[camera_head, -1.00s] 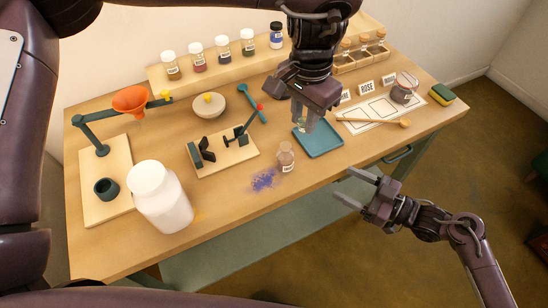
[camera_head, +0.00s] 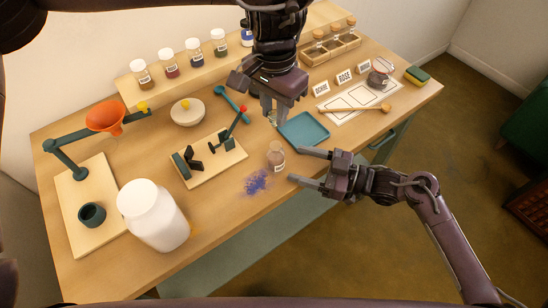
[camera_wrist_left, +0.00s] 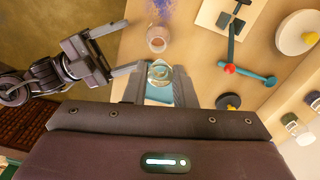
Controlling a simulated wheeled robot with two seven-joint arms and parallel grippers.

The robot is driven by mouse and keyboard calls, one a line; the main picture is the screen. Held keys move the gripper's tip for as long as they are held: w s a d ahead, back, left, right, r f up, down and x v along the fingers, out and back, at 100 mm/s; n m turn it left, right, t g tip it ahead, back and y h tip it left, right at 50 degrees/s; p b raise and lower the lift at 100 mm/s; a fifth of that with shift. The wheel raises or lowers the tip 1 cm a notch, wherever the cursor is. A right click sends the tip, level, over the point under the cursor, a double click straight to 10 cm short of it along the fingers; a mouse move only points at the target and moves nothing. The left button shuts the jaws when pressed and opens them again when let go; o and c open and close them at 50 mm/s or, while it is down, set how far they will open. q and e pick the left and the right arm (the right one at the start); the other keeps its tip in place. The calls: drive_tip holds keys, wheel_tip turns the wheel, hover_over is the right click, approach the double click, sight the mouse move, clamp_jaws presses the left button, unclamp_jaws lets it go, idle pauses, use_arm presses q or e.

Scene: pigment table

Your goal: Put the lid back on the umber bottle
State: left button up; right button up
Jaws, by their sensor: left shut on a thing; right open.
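An open glass bottle with brownish contents (camera_head: 276,157) stands upright near the table's front edge, beside spilled blue powder. Its label is too small to read; it also shows in the wrist view (camera_wrist_left: 157,39). My left gripper (camera_head: 270,112) is above the table, behind the bottle in the head view, by the blue tray's left edge. It is shut on a small clear glass lid (camera_wrist_left: 160,73), seen between the fingertips in the wrist view. My right gripper (camera_head: 308,167) is open and empty, its fingers pointing at the bottle from the right, apart from it.
The blue tray (camera_head: 304,130) lies right of the bottle. A clamp stand (camera_head: 209,158) and blue powder (camera_head: 256,182) lie to the left. A big white jar (camera_head: 153,215) stands at front left. Several capped bottles line the back shelf. A wooden spoon (camera_head: 355,109) lies at right.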

sight(276, 157)
use_arm(q)
drive_tip(key=shift+d, duration=0.15)
use_arm(e)
drive_tip(key=x, duration=0.7)
drive_tip(key=shift+a, duration=0.1)
use_arm(q)
drive_tip(key=shift+s, duration=0.1)
use_arm(e)
drive_tip(key=c, duration=1.4)
use_arm(q)
drive_tip(key=shift+f, duration=2.45)
use_arm(e)
clamp_jaws()
